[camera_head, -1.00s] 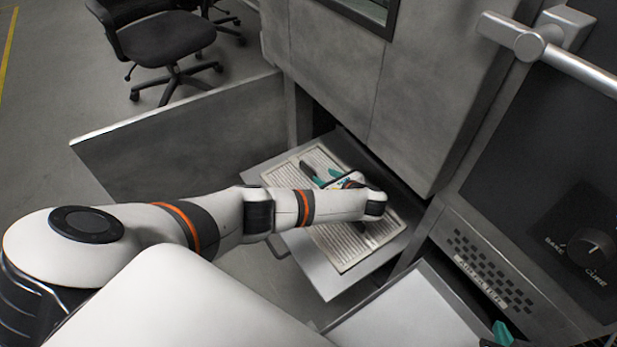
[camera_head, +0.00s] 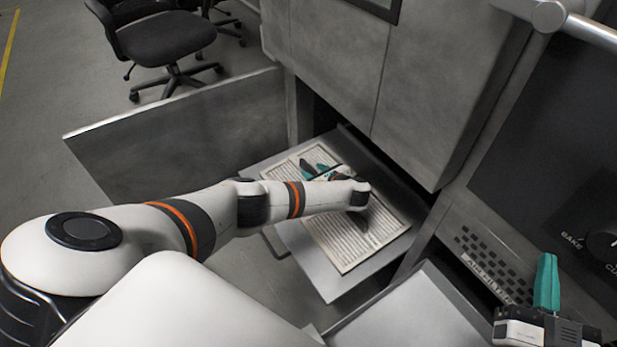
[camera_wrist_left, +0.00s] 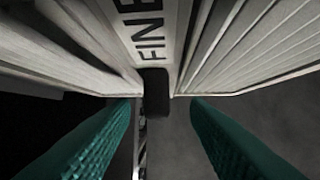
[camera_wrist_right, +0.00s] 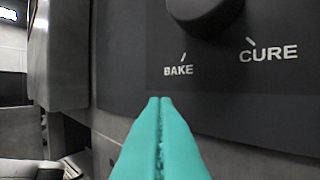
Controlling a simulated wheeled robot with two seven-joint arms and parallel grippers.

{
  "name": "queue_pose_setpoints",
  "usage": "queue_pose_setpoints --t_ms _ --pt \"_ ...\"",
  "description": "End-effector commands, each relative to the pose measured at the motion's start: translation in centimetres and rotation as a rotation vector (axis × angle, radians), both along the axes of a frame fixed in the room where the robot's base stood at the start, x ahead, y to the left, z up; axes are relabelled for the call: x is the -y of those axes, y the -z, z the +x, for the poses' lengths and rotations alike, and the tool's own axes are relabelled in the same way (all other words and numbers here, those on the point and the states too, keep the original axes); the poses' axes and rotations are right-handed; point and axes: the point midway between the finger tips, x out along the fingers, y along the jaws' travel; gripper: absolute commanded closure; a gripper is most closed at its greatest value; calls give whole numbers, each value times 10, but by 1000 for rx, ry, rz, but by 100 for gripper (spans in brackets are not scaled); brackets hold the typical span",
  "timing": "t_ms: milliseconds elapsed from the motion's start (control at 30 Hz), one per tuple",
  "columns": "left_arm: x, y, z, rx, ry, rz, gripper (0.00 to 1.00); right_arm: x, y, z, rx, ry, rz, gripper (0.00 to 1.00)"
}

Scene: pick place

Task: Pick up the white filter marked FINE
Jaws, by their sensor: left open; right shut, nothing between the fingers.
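The white pleated filter (camera_head: 345,243) lies on a pulled-out grey tray (camera_head: 322,284) in the head view, partly hidden by my left arm. In the left wrist view the filter (camera_wrist_left: 235,55) fills the upper part, with FINE on its pale middle strip (camera_wrist_left: 152,25). A dark tab (camera_wrist_left: 156,95) sits at the end of that strip. My left gripper (camera_head: 318,170) is over the filter; its open teal fingers (camera_wrist_left: 160,110) are on either side of the tab, with no grip on it. My right gripper (camera_head: 546,282) is shut and empty, far right of the filter; its closed fingers also show in the right wrist view (camera_wrist_right: 160,102).
A dark panel with a knob (camera_wrist_right: 205,12) marked BAKE and CURE stands in front of my right gripper. A grey cabinet (camera_head: 420,95) rises behind the tray. A low grey panel (camera_head: 185,140) stands to its left. A second grey surface (camera_head: 420,315) lies at the front right.

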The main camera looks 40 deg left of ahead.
Motion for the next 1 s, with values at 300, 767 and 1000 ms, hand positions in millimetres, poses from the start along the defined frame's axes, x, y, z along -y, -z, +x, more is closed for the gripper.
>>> queue_pose_setpoints --t_ms 300,767,1000 --pt "-13 7 5 -1 0 0 57 -3 -29 -9 199 -12 55 100" --pt "-13 7 6 -1 0 -1 92 -3 -31 -9 205 -12 56 100" --pt "-13 6 6 -1 0 0 100 -3 -31 -9 205 -12 56 100"
